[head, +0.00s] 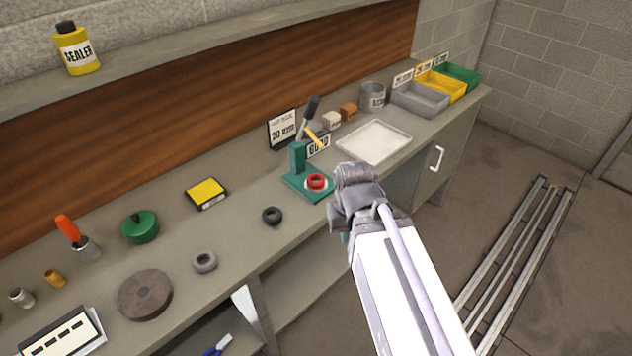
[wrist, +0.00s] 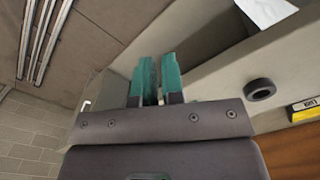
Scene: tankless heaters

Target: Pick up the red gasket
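The red gasket (head: 316,181) is a small ring in the head view. It lies on a pale round seat on the base of a green press-like stand (head: 297,160), on the workbench. My gripper sits at the end of my arm, to the right of the stand and near the bench's front edge; in the head view its fingers are mostly hidden. In the wrist view the two teal fingers of my gripper (wrist: 160,75) stand a narrow gap apart with nothing visible between them. The red gasket does not show in the wrist view.
A black ring (head: 272,215), also in the wrist view (wrist: 260,89), and a grey ring (head: 205,261) lie left of the stand. A yellow-topped box (head: 206,192) is behind them. A pale tray (head: 374,141) is at the right. The stand's lever (head: 309,112) rises behind the gasket.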

